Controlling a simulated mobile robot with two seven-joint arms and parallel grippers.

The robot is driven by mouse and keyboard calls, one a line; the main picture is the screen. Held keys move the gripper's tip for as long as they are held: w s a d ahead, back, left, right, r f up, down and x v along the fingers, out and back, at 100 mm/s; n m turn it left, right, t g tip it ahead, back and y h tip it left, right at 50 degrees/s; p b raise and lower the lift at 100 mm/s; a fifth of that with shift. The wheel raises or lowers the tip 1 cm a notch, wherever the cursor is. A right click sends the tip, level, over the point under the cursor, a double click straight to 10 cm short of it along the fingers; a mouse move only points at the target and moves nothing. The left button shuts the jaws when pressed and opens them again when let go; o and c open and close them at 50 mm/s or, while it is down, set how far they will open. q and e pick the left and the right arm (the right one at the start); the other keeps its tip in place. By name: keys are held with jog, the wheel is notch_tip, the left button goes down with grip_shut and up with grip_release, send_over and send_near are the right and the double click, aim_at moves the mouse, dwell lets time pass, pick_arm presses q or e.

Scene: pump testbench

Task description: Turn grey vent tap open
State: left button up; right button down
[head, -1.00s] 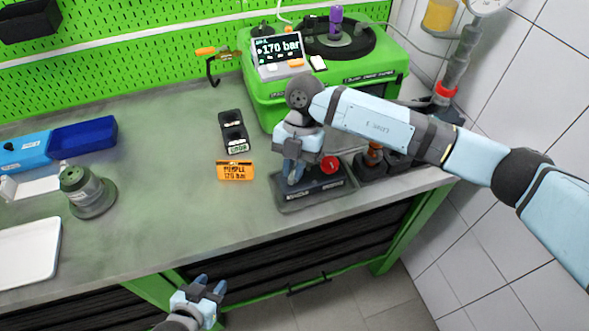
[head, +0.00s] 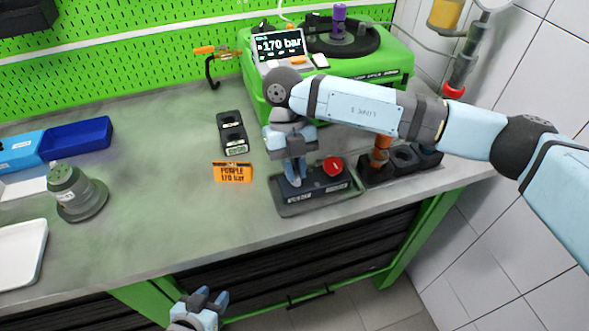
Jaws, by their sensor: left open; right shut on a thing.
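My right gripper (head: 295,178) points down over the left part of a dark valve block (head: 318,202) near the bench's front edge. It is shut on a small part there, where the grey vent tap appears to be. The fingers hide most of that part, so its angle cannot be told. A red round knob (head: 333,166) sits on the same block, just right of the fingers. My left gripper (head: 208,300) is open and empty, low in front of the bench.
A green pump unit (head: 385,83) with a display (head: 281,46) reading 170 bar stands behind. An orange card (head: 233,172) and a dark two-hole holder (head: 232,133) lie left of the block. A dark rack (head: 405,160) stands right. The bench's middle left is clear.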

dwell(0.4)
jog(key=c, duration=1.1)
grip_release()
jog(key=shift+c, duration=0.2)
jog(key=shift+r, duration=0.1)
jog(key=v, duration=1.3)
jog(key=shift+w+r+b, duration=0.25)
jog(key=shift+r+b, duration=0.05)
jog(key=shift+r, duration=0.05)
jog(key=shift+a, duration=0.15)
